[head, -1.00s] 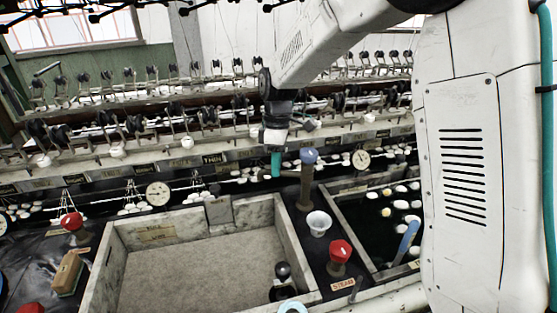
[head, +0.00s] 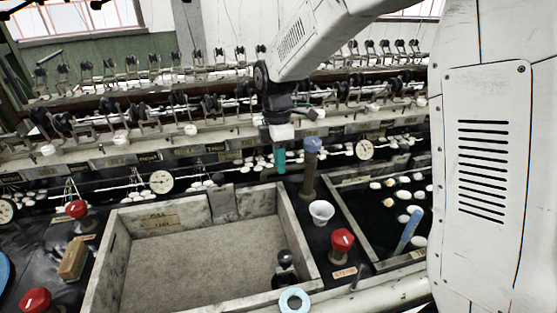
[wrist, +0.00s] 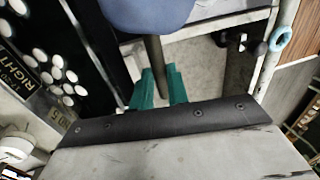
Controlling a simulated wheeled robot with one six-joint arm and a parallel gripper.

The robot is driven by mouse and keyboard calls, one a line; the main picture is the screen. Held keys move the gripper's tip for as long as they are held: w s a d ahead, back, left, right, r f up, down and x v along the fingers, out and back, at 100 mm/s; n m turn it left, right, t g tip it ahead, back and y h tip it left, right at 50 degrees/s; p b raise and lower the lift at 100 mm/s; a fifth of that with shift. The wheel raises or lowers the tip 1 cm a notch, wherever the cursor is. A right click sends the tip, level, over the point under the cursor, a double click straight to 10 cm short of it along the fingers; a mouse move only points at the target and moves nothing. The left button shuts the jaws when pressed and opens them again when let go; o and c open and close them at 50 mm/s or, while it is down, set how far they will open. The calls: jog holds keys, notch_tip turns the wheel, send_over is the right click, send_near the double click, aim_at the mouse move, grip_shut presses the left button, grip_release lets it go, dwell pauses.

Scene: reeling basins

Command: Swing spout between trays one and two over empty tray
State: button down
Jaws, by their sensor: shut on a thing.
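The spout stands between two trays as a brown upright post (head: 308,180) with a blue knob (head: 312,145) on top. The knob is large at the top of the wrist view (wrist: 150,12). My gripper (head: 279,160), with teal fingertips, is just left of the post in the head view. In the wrist view its fingers (wrist: 160,88) are shut around a thin brown spout pipe (wrist: 154,75) below the knob. The left tray (head: 155,222) has a bare grey floor and looks empty. The right tray (head: 350,222) holds dark water and several white cocoons. The pipe's end is hidden.
A white cup (head: 321,212) and a red steam knob (head: 342,242) stand between the trays. A black knob (head: 285,258) and a light-blue ring (head: 294,300) are at the left tray's front right. A blue-handled tool (head: 410,230) leans in the right tray. Reeling machinery fills the back.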

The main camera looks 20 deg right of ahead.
jog(key=c, duration=1.4)
grip_release()
jog(key=shift+o, duration=0.2)
notch_tip(320, 180, up, 8)
jog(key=w, duration=0.1)
jog(key=shift+w+f, duration=0.15)
jog(key=shift+w, duration=0.05)
